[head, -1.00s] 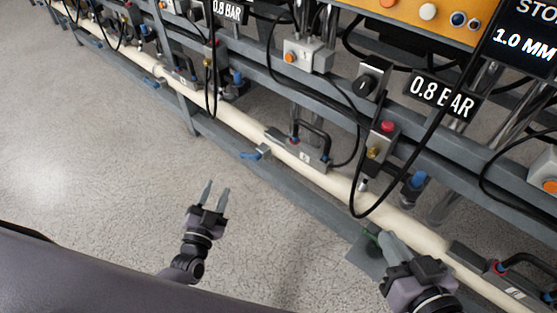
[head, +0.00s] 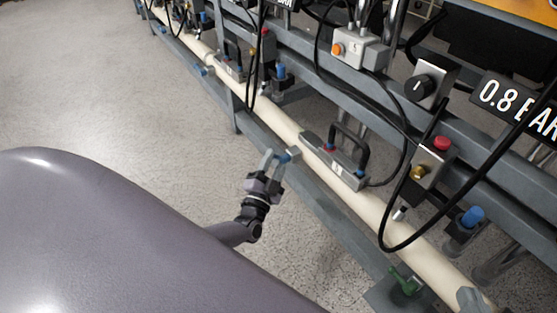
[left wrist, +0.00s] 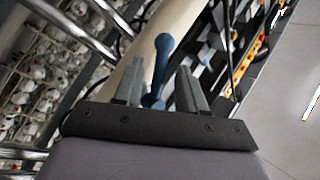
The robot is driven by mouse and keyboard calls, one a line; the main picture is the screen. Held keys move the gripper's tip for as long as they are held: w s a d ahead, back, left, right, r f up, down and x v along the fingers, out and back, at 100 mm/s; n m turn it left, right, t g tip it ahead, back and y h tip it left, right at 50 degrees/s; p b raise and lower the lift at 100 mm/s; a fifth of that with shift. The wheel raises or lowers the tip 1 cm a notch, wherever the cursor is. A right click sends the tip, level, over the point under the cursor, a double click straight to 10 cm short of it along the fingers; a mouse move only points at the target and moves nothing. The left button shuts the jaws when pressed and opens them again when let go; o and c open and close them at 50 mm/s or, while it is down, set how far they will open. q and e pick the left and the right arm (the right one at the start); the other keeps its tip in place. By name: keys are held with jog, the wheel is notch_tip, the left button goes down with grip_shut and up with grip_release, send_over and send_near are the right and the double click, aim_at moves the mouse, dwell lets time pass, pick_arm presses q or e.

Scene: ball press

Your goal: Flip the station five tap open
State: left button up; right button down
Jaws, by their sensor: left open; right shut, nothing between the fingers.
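A blue-handled tap (head: 289,157) sticks out from the near side of the cream pipe; I cannot read a station number on it. My left gripper (head: 276,159) is open at this tap. In the left wrist view the blue handle (left wrist: 161,60) stands between the two open fingers (left wrist: 158,88), in front of the pipe. Whether a finger touches it I cannot tell. A green-handled tap (head: 405,282) sits lower right on a grey plate.
The cream pipe (head: 283,124) runs along a grey rail. A black cable (head: 388,240) loops low over the pipe near the green tap. Open floor (head: 140,110) lies to the left.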

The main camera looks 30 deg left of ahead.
pick_arm(q)
jog(key=shift+x, duration=0.95)
grip_shut()
